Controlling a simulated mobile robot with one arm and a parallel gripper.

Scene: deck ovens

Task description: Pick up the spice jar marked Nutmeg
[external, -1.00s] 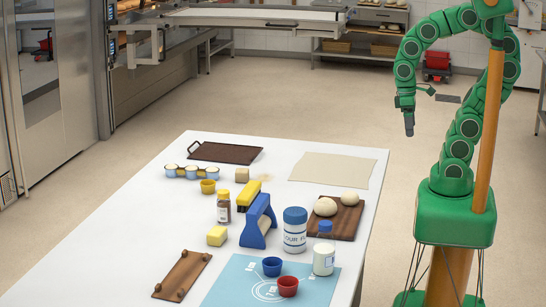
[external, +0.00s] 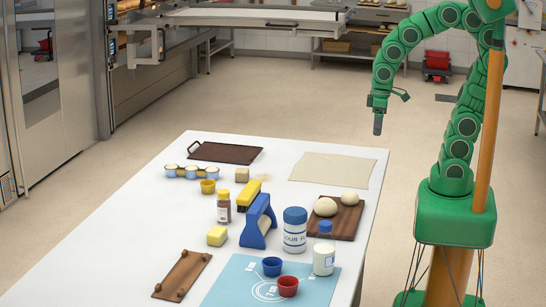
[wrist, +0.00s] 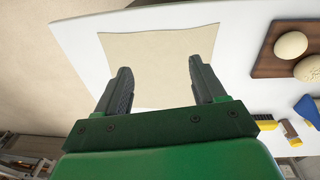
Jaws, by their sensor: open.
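What looks like the same jar (wrist: 290,131) shows at the lower right of the wrist view, beside the brush. My gripper (external: 377,127) hangs in the air off the table's far right corner, well away from the jar. In the wrist view my gripper (wrist: 158,88) has its two fingers apart with nothing between them, above the beige sheet.
A flour shaker (external: 294,232), a board with dough balls (external: 346,226) and a white bottle (external: 324,262) stand further right. A yellow block (external: 217,236) lies in front. The beige sheet (external: 333,170) is bare.

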